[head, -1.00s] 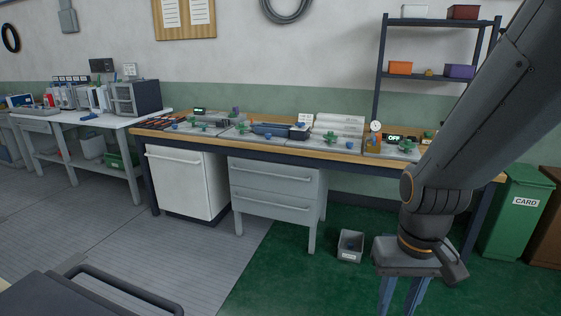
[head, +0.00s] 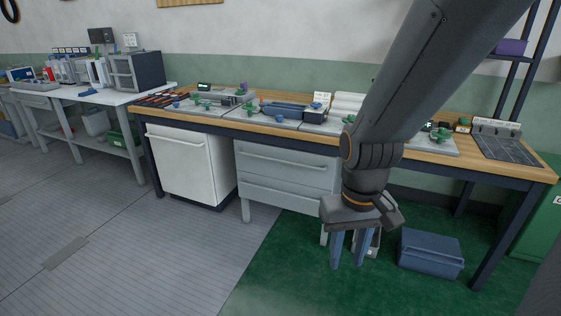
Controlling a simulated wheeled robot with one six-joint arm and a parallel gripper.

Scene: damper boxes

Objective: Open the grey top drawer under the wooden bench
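The grey drawer unit (head: 289,197) stands under the wooden bench (head: 243,126), right of a white cabinet. Its grey top drawer (head: 287,165) looks shut, with a bar handle across its front. A second drawer (head: 285,199) lies below it, its right end partly hidden by my arm. My gripper (head: 348,264) points down in front of the unit's right end, above the green floor. Its two blue-grey fingers are apart with nothing seen between them. It is to the right of the top drawer's handle and lower than it, not touching it.
The white cabinet (head: 187,166) stands left of the drawers. A blue-grey box (head: 430,254) sits on the green floor mat (head: 290,275) to the right. The floor in front of the drawers is clear.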

